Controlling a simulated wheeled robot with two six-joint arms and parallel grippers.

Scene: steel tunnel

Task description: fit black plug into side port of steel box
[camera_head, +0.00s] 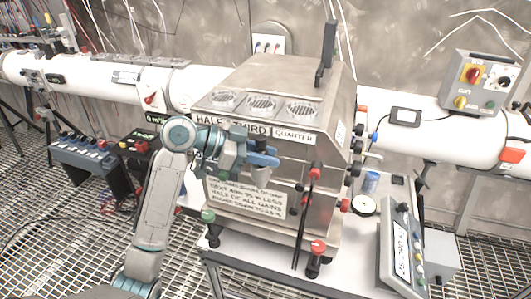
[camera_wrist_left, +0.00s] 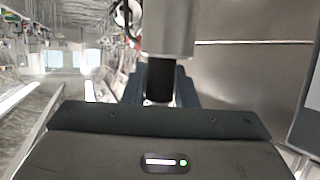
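The steel box (camera_head: 270,85) stands on a white table, with a lettered sign on its front and red and black fittings on its right side (camera_head: 355,150). I cannot tell which of these is the side port. My left gripper (camera_head: 262,158), with blue fingers, is in front of the box's front face. In the left wrist view, a black cylinder (camera_wrist_left: 160,82), seemingly the black plug, sits between the blue fingers, with a pale metal cylinder (camera_wrist_left: 168,25) beyond it. The fingers appear closed on the black part. My right gripper is not in view.
The white table (camera_head: 345,270) has a tilted control panel (camera_head: 400,245) and a small blue-topped jar (camera_head: 371,182) at right. A blue switch box (camera_head: 88,158) is at left. A white pipe (camera_head: 90,80) runs behind. Tall black rods with red knobs (camera_head: 318,247) rise by the box's front right corner.

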